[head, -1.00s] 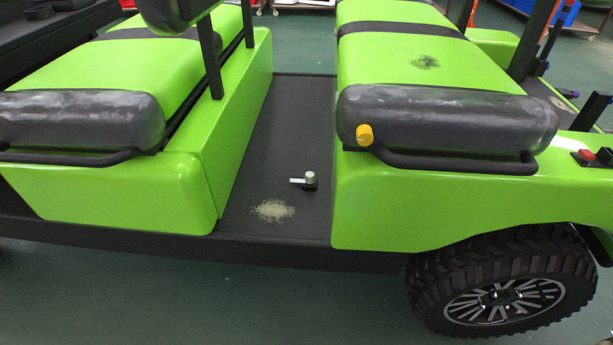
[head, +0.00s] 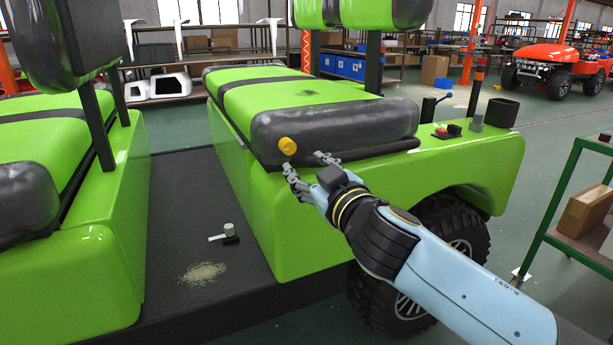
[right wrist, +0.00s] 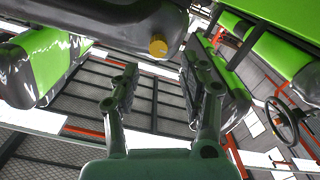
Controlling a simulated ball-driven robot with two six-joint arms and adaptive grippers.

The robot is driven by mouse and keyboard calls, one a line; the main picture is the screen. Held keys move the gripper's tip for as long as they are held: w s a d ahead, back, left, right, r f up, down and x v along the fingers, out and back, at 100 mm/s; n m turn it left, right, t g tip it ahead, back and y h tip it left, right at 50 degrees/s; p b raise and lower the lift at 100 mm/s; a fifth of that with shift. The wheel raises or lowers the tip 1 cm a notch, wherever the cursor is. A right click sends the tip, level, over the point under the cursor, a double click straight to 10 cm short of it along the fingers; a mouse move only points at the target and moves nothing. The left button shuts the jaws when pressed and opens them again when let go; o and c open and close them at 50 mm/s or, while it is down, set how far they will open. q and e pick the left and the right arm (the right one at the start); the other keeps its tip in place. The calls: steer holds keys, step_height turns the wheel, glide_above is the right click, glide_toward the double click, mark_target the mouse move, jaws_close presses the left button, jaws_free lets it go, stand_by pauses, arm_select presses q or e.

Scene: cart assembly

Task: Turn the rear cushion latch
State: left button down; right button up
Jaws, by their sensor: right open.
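A yellow round knob (head: 288,146), the only latch-like part I see on a cushion, sits on the end of the dark-ended green seat cushion (head: 335,128). It also shows in the right wrist view (right wrist: 158,46), near the top middle, beyond the fingers. My right gripper (head: 304,166) is open and empty, just below and to the right of the knob. No contact with the knob shows. In the right wrist view, its two fingers (right wrist: 160,78) stand apart below the knob. My left gripper is not in view.
A dark rail (head: 350,154) runs below the cushion end, close to my right fingers. A small lever (head: 226,235) and a pale speckled patch (head: 203,273) are on the dark cart floor. A green-framed shelf (head: 560,225) with boxes stands at right.

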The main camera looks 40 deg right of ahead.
mark_target(290, 149)
steer(key=x, duration=0.2)
steer(key=p+x, duration=0.1)
steer(key=x, duration=0.2)
steer(key=r+x, duration=0.1)
steer(key=x, duration=0.2)
steer(key=shift+w+d+p, duration=0.1)
steer(key=shift+w+p, duration=0.1)
steer(key=shift+p, duration=0.15)
steer(key=shift+w+f, duration=0.15)
steer(key=shift+w, duration=0.15)
steer(key=shift+c, duration=0.4)
steer(key=c, duration=0.6)
steer(key=shift+o, duration=0.2)
steer(key=m, duration=1.7)
steer(key=shift+m, duration=0.3)
steer(key=o, duration=0.9)
